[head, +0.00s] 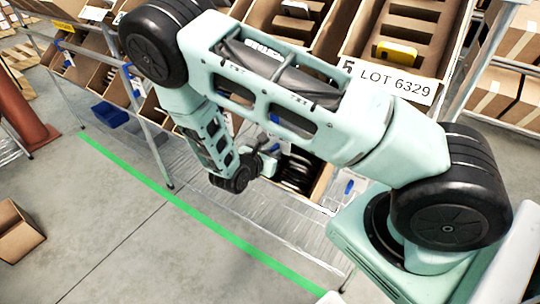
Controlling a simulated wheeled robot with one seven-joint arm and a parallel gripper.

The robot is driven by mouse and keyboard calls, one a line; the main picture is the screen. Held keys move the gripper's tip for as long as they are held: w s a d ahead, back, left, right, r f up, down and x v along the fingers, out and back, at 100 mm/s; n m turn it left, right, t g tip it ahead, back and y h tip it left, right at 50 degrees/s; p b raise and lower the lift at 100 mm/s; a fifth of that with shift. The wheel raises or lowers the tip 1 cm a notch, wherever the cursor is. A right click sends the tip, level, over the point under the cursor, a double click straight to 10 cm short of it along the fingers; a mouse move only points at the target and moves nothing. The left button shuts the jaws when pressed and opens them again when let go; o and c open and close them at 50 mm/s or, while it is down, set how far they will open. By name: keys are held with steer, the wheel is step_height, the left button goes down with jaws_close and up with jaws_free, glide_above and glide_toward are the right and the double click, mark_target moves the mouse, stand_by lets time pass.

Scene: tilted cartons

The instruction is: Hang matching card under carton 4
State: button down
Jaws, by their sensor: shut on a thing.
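The carton labelled 5 (430,15) stands tilted on the rack at the top right, with the card reading "LOT 6329" (395,80) under its front edge. A tilted carton to its left (262,15) is partly covered by my arm, and I cannot read a number on it. My gripper (267,158) is small and partly hidden below my arm, close to the front of a lower carton holding dark round things (297,170). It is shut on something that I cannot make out.
A wire rack shelf (290,235) runs under the cartons. A green floor line (180,205) passes in front of it. A blue bin (109,115) is at the left. An open carton (18,232) lies on the floor. The grey floor at lower left is otherwise clear.

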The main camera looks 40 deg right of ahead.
steer(key=shift+d+f+b, duration=0.1)
steer(key=shift+f+b, duration=0.45)
steer(key=shift+f, duration=0.2)
steer(key=shift+f, duration=0.1)
steer(key=c, duration=1.4)
jaws_free()
steer(key=b+v, duration=0.2)
steer(key=v, duration=1.5)
steer(key=s+a+r+m+g+y, duration=0.1)
steer(key=s+a+r+m+y, duration=0.2)
steer(key=s+r+m+y, duration=0.1)
steer(key=s+a+r+m+g+y, duration=0.2)
steer(key=s+a+r+m+y, duration=0.1)
steer(key=s, duration=0.5)
steer(key=s+a+r+m+g+y, duration=0.1)
steer(key=s+a+r+m+y, duration=0.2)
steer(key=s+r+m+y, duration=0.3)
steer(key=shift+s+a+r+m+g, duration=0.15)
steer(key=shift+s+a+r+m, duration=0.05)
steer(key=shift+r+m, duration=0.2)
steer(key=shift+s+a+r+m+g, duration=0.2)
steer(key=shift+r+m, duration=0.1)
steer(key=shift+r, duration=0.25)
